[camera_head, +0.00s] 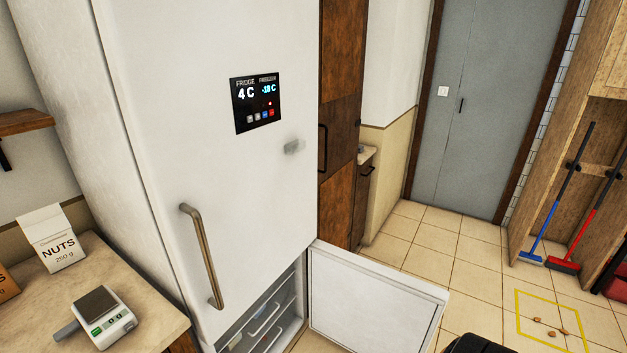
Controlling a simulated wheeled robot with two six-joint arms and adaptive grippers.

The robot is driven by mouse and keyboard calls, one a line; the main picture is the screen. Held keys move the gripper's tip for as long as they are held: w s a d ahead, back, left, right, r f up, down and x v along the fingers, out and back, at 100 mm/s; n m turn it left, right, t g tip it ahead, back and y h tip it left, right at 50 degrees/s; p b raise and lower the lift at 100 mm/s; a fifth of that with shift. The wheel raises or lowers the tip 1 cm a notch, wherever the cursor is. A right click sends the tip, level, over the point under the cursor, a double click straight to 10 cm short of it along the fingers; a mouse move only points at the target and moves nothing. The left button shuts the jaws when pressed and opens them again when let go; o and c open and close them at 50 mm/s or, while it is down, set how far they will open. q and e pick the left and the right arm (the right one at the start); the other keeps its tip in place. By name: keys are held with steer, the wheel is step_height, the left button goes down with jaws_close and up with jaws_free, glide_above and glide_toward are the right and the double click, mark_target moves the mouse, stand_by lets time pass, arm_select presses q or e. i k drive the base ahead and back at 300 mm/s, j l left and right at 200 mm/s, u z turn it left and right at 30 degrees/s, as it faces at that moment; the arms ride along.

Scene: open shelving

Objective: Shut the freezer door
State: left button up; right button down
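The freezer door (372,300) is the low white door of the tall white fridge-freezer. It stands wide open, swung out to the right, with its inner side facing me. The open freezer compartment (268,322) shows drawers with light handles. The upper fridge door (150,120) is shut and has a vertical metal handle (203,256) and a dark display panel (256,102). Neither of my grippers can be made out. A dark rounded shape (478,344) at the bottom edge, right of the freezer door, is cut off and too little shows to identify it.
A counter (150,290) at left holds a kitchen scale (103,318) and a nuts bag (52,240). Tiled floor (450,250) lies clear beyond the freezer door. A yellow floor square (519,312) with small brown pieces and two brooms (565,264) are at right.

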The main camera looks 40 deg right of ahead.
mark_target(362, 304)
steer(key=l+u, duration=0.15)
steer(key=l, duration=0.25)
steer(key=k+l+u, duration=0.15)
steer(key=l, duration=0.3)
steer(key=k+l+u, duration=0.15)
steer(key=l, duration=0.25)
steer(key=k+l+u, duration=0.15)
steer(key=l, duration=0.25)
steer(key=k+l+u, duration=0.15)
steer(key=l, duration=0.2)
steer(key=k+l+u, duration=0.15)
steer(key=l, duration=0.2)
steer(key=k+l, duration=0.2)
steer(key=l, duration=0.2)
steer(key=k+l, duration=0.2)
steer(key=l, duration=0.2)
steer(key=k+l, duration=0.2)
steer(key=l, duration=0.15)
steer(key=k+l, duration=0.2)
steer(key=l, duration=0.2)
steer(key=k+l, duration=0.2)
steer(key=l, duration=0.2)
steer(key=k+l+u, duration=0.1)
steer(key=l, duration=0.3)
steer(key=k+l, duration=0.3)
